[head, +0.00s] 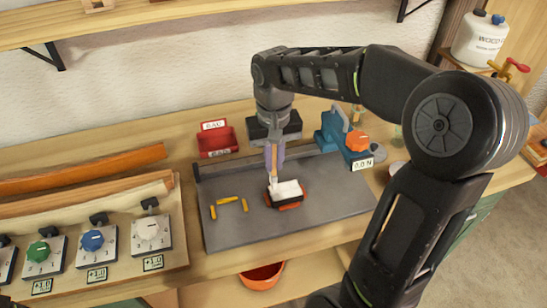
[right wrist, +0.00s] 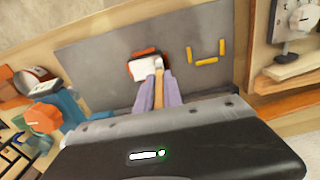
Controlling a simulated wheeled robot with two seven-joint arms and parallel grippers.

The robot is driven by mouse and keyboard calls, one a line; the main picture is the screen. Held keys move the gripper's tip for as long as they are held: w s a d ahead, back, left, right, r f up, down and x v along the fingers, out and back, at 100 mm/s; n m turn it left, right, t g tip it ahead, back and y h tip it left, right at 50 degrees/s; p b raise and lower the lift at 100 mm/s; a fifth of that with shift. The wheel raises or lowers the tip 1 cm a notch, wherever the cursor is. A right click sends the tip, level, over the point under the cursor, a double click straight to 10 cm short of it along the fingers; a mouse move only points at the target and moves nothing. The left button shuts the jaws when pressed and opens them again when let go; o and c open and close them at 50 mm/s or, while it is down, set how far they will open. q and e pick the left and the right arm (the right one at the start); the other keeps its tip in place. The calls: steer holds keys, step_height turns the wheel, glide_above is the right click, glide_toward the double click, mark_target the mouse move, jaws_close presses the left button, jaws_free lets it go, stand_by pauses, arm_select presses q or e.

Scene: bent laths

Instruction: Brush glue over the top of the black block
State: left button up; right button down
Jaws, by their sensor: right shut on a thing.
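The black block (head: 289,194) lies on the grey mat with orange-red parts at its ends. Its upper face looks mostly white, and dark sides show around it; it also shows in the right wrist view (right wrist: 146,69). My right gripper (head: 274,161) points down just behind the block. Its purple fingers (right wrist: 158,80) are shut on a brush with a wooden handle (right wrist: 159,93). The brush's pale tip is at the block's edge near the white face; I cannot tell whether it touches. My left gripper is not in view.
Several yellow pieces (head: 230,200) lie left of the block on the grey mat (head: 240,232). Dials (head: 93,241) line the left. The front of the mat is clear.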

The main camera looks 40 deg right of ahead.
mark_target(274, 174)
steer(key=shift+f+b, duration=1)
steer(key=shift+f, duration=0.7)
steer(key=shift+f+b, duration=0.8)
steer(key=shift+f, duration=0.2)
steer(key=shift+d, duration=0.1)
steer(key=d, duration=0.1)
steer(key=s+d, duration=0.1)
steer(key=d, duration=0.1)
steer(key=shift+s+d+r, duration=0.15)
steer(key=shift+d, duration=0.1)
steer(key=shift+d, duration=0.1)
steer(key=shift+s+d+p, duration=0.2)
steer(key=shift+s+d, duration=0.1)
steer(key=shift+d, duration=0.6)
steer(key=shift+s+d+p, duration=0.15)
steer(key=shift+s+d, duration=0.15)
steer(key=shift+d, duration=0.55)
